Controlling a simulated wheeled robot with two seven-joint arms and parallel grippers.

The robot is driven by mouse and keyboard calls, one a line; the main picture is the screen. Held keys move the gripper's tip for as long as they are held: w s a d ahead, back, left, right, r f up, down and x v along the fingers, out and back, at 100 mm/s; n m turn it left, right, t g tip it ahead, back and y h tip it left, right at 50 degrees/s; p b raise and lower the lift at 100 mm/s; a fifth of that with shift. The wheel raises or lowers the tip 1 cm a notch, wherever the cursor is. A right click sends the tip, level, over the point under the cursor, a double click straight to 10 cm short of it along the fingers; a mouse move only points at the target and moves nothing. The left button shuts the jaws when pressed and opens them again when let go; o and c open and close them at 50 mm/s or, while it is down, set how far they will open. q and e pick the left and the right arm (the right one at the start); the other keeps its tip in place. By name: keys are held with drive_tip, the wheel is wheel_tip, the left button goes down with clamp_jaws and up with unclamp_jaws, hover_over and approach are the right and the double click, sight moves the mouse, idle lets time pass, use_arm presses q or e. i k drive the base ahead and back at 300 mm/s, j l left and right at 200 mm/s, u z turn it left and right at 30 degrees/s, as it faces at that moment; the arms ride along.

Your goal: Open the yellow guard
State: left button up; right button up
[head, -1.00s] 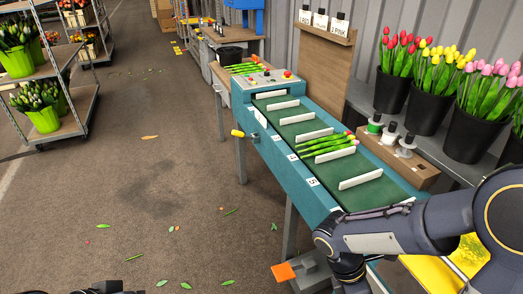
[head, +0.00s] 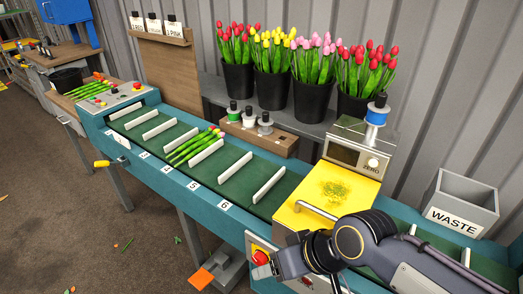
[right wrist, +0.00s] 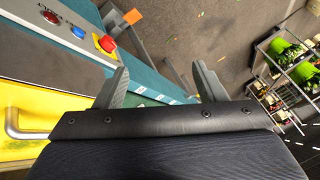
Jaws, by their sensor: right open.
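The yellow guard (head: 334,194) is a flat yellow cover over the conveyor, right of the middle in the head view. It lies closed, with a metal bar handle (head: 316,210) along its near left edge. In the right wrist view the guard (right wrist: 40,112) shows at the left, with its handle (right wrist: 14,122) at the far left edge. My left gripper is not in view.
A red stop button (head: 260,257) sits on the machine's front beside my right arm; it also shows in the wrist view (right wrist: 106,43). A grey scale unit (head: 358,150) stands behind the guard. A waste bin (head: 462,205) stands at the right. Tulip stems (head: 193,147) lie on the belt.

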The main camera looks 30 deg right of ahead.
sight(330, 192)
drive_tip(key=k+j+z, duration=0.1)
drive_tip(key=z, duration=1.65)
drive_tip(key=i+j, duration=0.6)
drive_tip(key=i+u, duration=0.05)
